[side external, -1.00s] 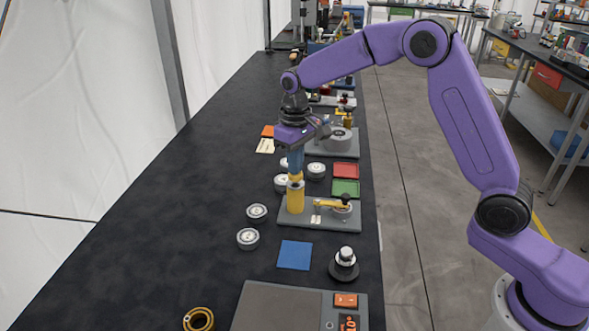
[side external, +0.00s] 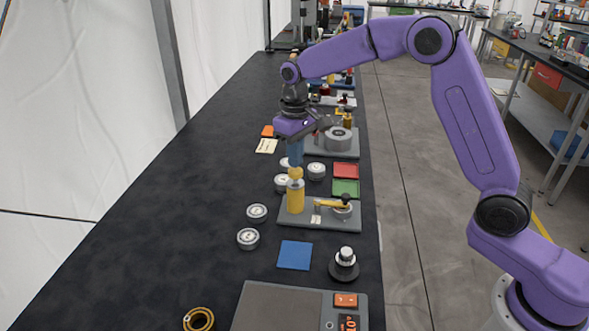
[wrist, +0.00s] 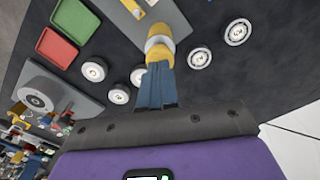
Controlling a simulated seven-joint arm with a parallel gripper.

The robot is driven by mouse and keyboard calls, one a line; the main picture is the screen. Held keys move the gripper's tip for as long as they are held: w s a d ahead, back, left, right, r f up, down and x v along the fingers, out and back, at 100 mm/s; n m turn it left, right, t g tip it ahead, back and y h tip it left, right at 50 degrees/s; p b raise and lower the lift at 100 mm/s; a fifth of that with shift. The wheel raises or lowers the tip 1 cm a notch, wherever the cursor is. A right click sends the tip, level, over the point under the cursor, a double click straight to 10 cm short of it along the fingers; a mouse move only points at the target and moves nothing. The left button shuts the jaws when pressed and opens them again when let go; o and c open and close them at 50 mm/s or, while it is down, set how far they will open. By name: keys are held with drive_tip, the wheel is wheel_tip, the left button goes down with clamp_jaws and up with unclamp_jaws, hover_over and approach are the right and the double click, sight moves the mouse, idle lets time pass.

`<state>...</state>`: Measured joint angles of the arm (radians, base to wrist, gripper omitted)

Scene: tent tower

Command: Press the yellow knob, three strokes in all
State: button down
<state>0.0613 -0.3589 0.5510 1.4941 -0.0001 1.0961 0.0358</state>
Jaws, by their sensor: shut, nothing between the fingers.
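The yellow knob (side external: 295,173) stands on top of an upright yellow cylinder (side external: 295,198), which is fixed on a grey base plate (side external: 323,222). My gripper (side external: 296,165) points straight down over the knob with its blue fingers shut and empty. The fingertips are at the knob's top; I cannot tell whether they touch it or sit just above. In the wrist view the knob (wrist: 158,46) shows just beyond the fingertips (wrist: 158,64), which hide part of it.
A small yellow lever (side external: 330,204) sits on the same plate, right of the cylinder. Several round white-topped weights (side external: 257,212) lie around it. A blue square (side external: 295,255) and a black-based knob (side external: 344,263) are nearer the camera. The table's left side is clear.

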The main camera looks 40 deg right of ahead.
sight(295, 170)
drive_tip(key=shift+f, duration=1.5)
drive_tip(key=shift+r, duration=1.7)
wheel_tip(295, 170, up, 6)
